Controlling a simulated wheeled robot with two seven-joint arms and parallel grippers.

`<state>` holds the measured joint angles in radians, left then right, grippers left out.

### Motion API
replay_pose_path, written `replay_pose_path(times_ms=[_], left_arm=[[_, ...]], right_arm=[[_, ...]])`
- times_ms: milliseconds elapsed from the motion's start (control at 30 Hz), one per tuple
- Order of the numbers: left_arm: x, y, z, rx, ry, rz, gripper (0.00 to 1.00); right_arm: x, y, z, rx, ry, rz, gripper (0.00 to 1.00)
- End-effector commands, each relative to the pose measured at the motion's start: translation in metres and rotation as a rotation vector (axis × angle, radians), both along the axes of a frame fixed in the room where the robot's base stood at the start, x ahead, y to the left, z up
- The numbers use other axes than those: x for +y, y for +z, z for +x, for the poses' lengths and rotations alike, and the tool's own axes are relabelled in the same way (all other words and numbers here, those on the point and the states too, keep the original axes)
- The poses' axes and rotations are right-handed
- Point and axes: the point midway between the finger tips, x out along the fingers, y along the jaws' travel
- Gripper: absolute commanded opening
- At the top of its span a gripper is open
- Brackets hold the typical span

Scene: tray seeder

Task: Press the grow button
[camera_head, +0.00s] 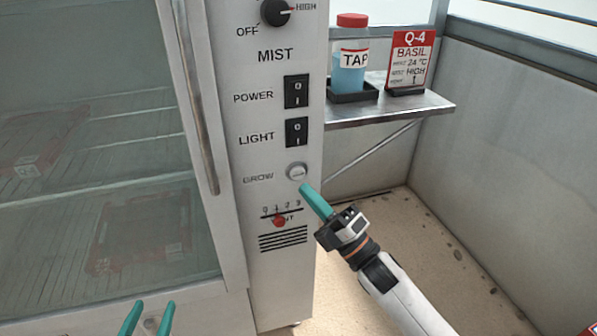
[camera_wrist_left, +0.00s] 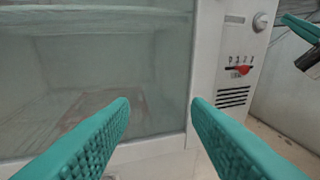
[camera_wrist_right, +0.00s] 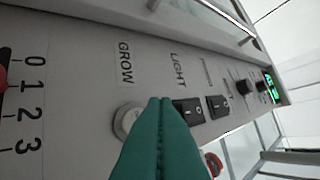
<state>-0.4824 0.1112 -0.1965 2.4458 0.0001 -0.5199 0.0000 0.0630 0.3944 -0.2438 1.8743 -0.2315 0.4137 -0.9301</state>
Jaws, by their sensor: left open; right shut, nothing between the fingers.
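The grow button (camera_head: 297,171) is a round pale button in a grey ring on the cabinet's control panel, right of the GROW label. In the right wrist view the button (camera_wrist_right: 127,120) is partly covered by my fingers. My right gripper (camera_head: 304,187) is shut and empty, its teal fingertips just below and right of the button; whether they touch it I cannot tell. It also shows in the right wrist view (camera_wrist_right: 161,100). My left gripper (camera_head: 155,304) is open and empty, low in front of the glass door. The button (camera_wrist_left: 260,21) also shows in the left wrist view.
Above the button are the LIGHT switch (camera_head: 297,132), POWER switch (camera_head: 296,91) and MIST knob (camera_head: 275,12). Below is a red slider (camera_head: 279,221). A shelf (camera_head: 420,108) at right holds a TAP bottle (camera_head: 350,75) and a BASIL card (camera_head: 410,62). A door handle (camera_head: 197,110) stands left.

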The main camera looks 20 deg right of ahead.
Motion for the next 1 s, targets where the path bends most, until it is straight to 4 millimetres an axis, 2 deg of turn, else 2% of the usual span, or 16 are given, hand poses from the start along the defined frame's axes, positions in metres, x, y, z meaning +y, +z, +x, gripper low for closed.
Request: replay_pose_path(times_ms=[300, 733, 867, 1000], left_arm=[[0.007, -0.025, -0.01, 0.171, 0.011, 0.043, 0.44], [0.008, -0.029, -0.012, 0.193, 0.012, 0.048, 0.44], [0.008, -0.029, -0.011, 0.192, 0.012, 0.048, 0.44], [0.008, -0.029, -0.011, 0.192, 0.012, 0.048, 0.44]], right_arm=[[-0.001, 0.001, -0.026, 0.001, -0.001, -0.001, 0.0], [-0.001, -0.001, -0.03, 0.018, 0.0, 0.013, 0.0], [0.0, -0.011, -0.034, 0.176, 0.005, 0.139, 0.0], [-0.002, -0.038, -0.047, 0.517, 0.007, 0.435, 0.0]])
